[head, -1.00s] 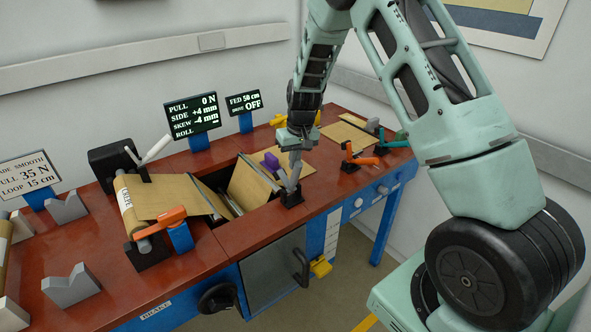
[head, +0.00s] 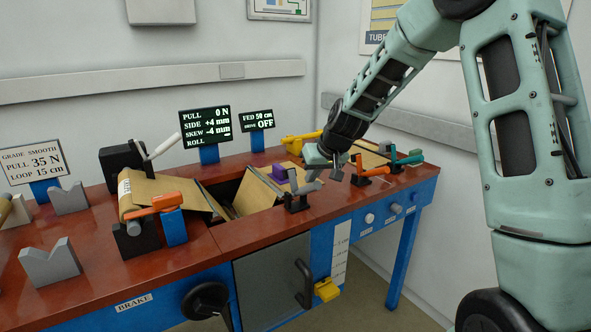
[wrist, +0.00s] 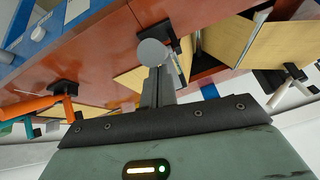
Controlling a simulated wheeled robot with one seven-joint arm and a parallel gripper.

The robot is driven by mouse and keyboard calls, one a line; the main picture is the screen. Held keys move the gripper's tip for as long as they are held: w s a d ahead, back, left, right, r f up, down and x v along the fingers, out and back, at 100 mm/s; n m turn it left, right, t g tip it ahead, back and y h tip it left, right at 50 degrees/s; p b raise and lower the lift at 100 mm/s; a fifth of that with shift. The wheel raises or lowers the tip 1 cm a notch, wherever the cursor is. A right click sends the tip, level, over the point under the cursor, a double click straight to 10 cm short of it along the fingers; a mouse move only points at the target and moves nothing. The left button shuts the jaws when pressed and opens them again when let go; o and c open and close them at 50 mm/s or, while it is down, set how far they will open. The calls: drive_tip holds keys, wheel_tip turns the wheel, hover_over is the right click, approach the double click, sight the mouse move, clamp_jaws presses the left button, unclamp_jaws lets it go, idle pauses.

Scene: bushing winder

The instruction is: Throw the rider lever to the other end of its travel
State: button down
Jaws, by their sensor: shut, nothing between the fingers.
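A grey lever on a black base (head: 296,204) stands near the table's front edge, right of the paper opening. I take it for the rider lever, but no label on it can be read. My gripper (head: 337,172) is shut and empty, close above and right of this lever. Whether it touches cannot be told. In the wrist view my shut fingers (wrist: 157,88) point up the picture, and a round grey end (wrist: 152,52) shows just beyond their tips.
Orange lever (head: 371,172) and teal lever (head: 405,160) stand to the right. A purple block (head: 279,172) sits behind the grey lever. An orange handle (head: 155,204) and white-handled lever (head: 160,147) are at left. Displays (head: 206,124) stand at the back.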

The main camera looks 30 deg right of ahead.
drive_tip(key=shift+s+f+b, duration=0.6)
drive_tip(key=shift+b, duration=0.25)
drive_tip(key=shift+s+f, duration=0.15)
wheel_tip(320, 180, up, 5)
drive_tip(key=w+p, duration=0.2)
drive_tip(key=p, duration=0.2)
drive_tip(key=s+d+r+b, duration=0.1)
drive_tip(key=s+r+b, duration=0.1)
drive_tip(key=s+r, duration=0.4)
drive_tip(key=shift+s+d+b, duration=0.25)
drive_tip(key=shift+s+b, duration=0.1)
drive_tip(key=s+a+f+n+g+y, duration=0.1)
drive_tip(key=s+a+f+n, duration=0.1)
drive_tip(key=s+a, duration=0.35)
drive_tip(key=s+a+f+n+g, duration=0.1)
drive_tip(key=s+a, duration=0.1)
drive_tip(key=a, duration=0.7)
drive_tip(key=s+a+f+n+g+y, duration=0.1)
drive_tip(key=s+a+f+n+g, duration=0.1)
drive_tip(key=s+a, duration=0.35)
drive_tip(key=s+a+f+n+g+h, duration=0.1)
drive_tip(key=s+a, duration=0.3)
drive_tip(key=s, duration=0.4)
drive_tip(key=s+a+f+n+g+h+p, duration=0.1)
drive_tip(key=s+a+f+n, duration=0.2)
drive_tip(key=s, duration=0.6)
drive_tip(key=shift+a+g, duration=0.3)
drive_tip(key=shift+a, duration=0.5)
